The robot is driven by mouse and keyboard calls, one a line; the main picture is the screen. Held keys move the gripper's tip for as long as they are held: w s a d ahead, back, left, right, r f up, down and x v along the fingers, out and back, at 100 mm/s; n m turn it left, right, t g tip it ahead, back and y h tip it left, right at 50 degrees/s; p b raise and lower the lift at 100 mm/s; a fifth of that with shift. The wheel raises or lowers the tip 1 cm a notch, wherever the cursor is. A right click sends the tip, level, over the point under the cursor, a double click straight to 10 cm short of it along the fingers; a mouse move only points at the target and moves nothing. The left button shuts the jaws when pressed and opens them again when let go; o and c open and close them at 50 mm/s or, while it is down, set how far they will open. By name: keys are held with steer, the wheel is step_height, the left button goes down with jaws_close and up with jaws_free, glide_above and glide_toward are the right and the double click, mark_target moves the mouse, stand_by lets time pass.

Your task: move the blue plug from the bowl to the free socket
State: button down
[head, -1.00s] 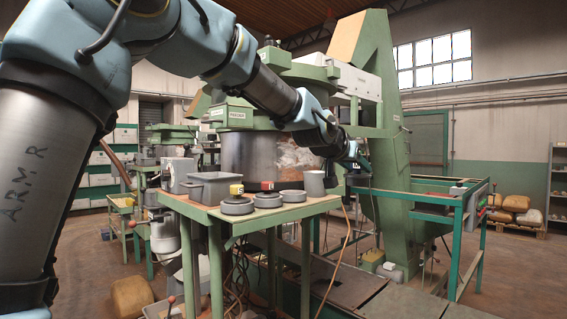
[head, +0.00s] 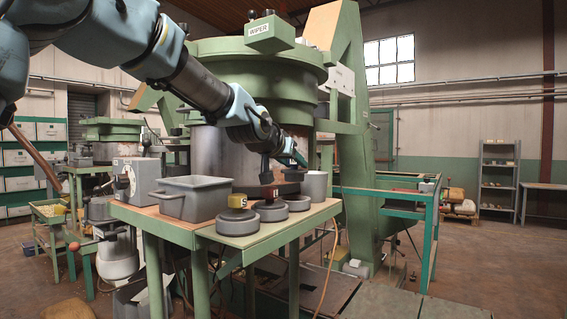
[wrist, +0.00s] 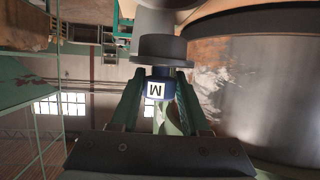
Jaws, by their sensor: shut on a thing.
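In the wrist view my gripper (wrist: 159,80) is shut on the blue plug (wrist: 162,74), which carries a white label with an M, upside down in this picture. Grey round parts adjoin the plug beyond the fingertips; I cannot tell where the plug ends. In the head view the plug is not clear. The end of my arm is above the back of the green table. Three grey round sockets stand there: one under a yellow plug (head: 237,201) marked S, one under a red plug (head: 276,192), and a free socket (head: 297,203) at the right with nothing seen seated in it.
A grey bin (head: 190,202) stands on the left of the green table (head: 160,221). A large green hopper machine (head: 240,60) rises close behind. Teal railings (head: 428,225) stand to the right.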

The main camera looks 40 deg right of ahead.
mark_target(291, 177)
steer(key=shift+f+b, duration=1.7)
steer(key=shift+f, duration=1.1)
steer(key=shift+s+a, duration=0.1)
steer(key=shift+a, duration=0.05)
steer(key=shift+f+b, duration=0.2)
steer(key=shift+b, duration=0.35)
steer(key=shift+r, duration=0.2)
steer(key=shift+r+p, duration=0.3)
steer(key=shift+r, duration=0.05)
steer(key=shift+r, duration=0.25)
steer(key=shift+f+b, duration=0.8)
steer(key=shift+f, duration=0.05)
stand_by(0.5)
steer(key=shift+r, duration=0.2)
steer(key=shift+r+p, duration=0.55)
steer(key=shift+r, duration=0.15)
